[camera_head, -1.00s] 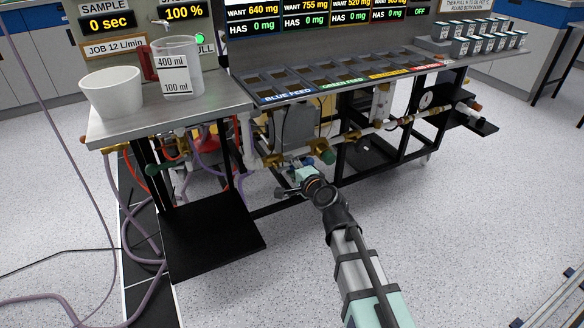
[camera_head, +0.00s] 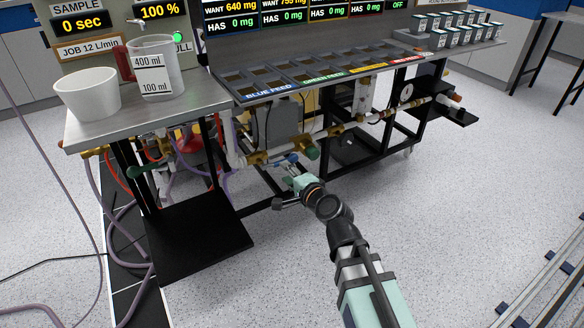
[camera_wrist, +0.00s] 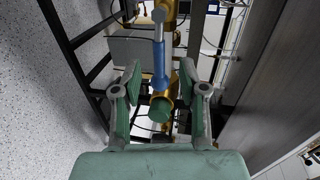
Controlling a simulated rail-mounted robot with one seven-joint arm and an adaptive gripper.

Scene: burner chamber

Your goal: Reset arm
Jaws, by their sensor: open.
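My gripper (camera_wrist: 160,95) is open in the wrist view, its two green-padded fingers spread apart. Between and beyond the fingers is a blue-handled valve lever (camera_wrist: 159,62) with a round green knob (camera_wrist: 160,108) on brass piping. I cannot tell the exact gap between the fingers and the valve, but nothing is gripped. In the head view my gripper (camera_head: 290,180) is low in front of the rig's pipework, partly hidden by my wrist. The blue handle (camera_head: 285,160) shows just behind it, and a green knob (camera_head: 308,150) is up and to its right.
The steel table (camera_head: 205,92) at left holds a white bowl (camera_head: 88,95) and a measuring beaker (camera_head: 157,68). A black shelf (camera_head: 195,245) sits low at left. Black frame bars and brass pipes lie close ahead. Open speckled floor (camera_head: 460,210) is at right.

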